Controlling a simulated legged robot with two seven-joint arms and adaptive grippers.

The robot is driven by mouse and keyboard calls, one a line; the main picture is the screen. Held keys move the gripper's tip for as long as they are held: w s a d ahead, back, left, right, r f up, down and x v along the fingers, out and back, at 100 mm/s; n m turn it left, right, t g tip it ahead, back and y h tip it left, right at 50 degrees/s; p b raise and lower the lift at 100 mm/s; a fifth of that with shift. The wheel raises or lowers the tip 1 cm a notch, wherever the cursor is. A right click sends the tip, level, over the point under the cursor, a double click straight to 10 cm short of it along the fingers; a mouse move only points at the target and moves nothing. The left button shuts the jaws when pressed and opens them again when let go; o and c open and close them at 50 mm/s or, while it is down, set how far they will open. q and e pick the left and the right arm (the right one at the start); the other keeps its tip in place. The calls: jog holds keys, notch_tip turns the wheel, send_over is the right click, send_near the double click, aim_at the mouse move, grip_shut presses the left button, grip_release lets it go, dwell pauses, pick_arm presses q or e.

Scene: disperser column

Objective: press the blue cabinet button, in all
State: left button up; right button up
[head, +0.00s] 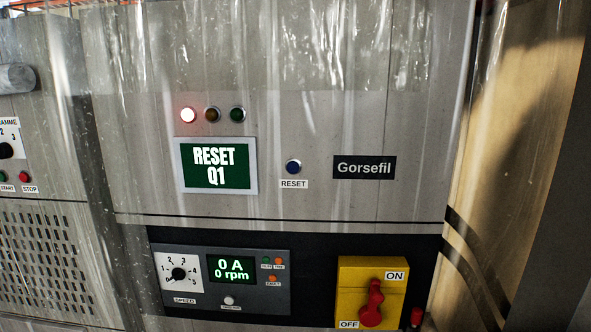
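The blue button (293,167) sits on the grey metal cabinet front, above a white label reading RESET. To its left is a screen (216,166) showing "RESET Q1" in white on green. Above the screen is a row of three round lamps; the left red lamp (188,115) is lit, and the amber (212,115) and green (237,115) ones look dark. Neither of my grippers is in the head view.
Below is a dark panel with a speed dial (179,274), a display (231,269) reading 0 A, 0 rpm, and a yellow switch box (352,271) with a red handle (372,303). A black Gorsefil plate (364,167) is right of the button.

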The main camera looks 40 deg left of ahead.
pick_arm(q)
jog(key=c, duration=0.8)
jog(key=shift+a, duration=0.1)
grip_shut()
jog(key=shift+a, duration=0.1)
